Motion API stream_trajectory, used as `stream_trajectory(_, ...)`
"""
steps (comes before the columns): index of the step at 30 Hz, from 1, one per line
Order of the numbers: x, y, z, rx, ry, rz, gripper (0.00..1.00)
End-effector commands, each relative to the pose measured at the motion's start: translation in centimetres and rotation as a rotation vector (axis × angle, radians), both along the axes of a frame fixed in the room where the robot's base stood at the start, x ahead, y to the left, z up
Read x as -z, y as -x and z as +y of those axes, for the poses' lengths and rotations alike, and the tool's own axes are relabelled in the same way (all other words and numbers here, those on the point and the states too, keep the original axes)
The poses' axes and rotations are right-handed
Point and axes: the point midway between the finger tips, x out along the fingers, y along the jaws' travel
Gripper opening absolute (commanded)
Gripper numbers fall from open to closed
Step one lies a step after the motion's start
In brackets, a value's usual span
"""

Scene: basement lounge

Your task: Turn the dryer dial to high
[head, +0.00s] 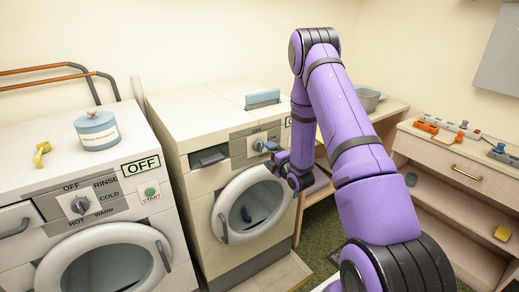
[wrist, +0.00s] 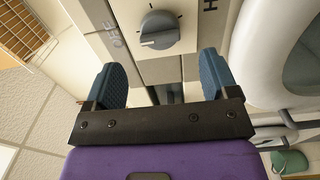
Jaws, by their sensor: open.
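The dryer (head: 205,108) is the right-hand white machine in the head view. Its round grey dial (head: 258,146) sits on a grey panel, with OFF printed above it. In the wrist view the dial (wrist: 160,30) is near the top centre. A pale mark on the dial points left, toward sideways lettering that seems to read OFF. A large H shows to its right, its word cut off. My gripper (wrist: 161,72) is open and empty, its blue fingers on either side of the dial's line and short of the dial. In the head view my gripper (head: 272,155) is just right of the dial.
The washer (head: 20,140) stands left of the dryer, with its own dial (head: 80,205), a blue canister (head: 97,130) and a yellow object (head: 42,153) on top. The dryer's round door (head: 218,205) is below the panel. Shelves (head: 440,200) stand at right.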

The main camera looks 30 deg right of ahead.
Motion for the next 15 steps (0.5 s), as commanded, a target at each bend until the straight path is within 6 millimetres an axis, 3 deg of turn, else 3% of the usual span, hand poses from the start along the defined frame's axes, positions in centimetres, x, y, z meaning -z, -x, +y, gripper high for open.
stream_trajectory(6, 0.0, -3.8, 0.1, 0.000, -0.001, -0.001, 0.80)
stream_trajectory(15, 0.0, -6.4, 0.2, 0.000, -0.002, 0.001, 0.80)
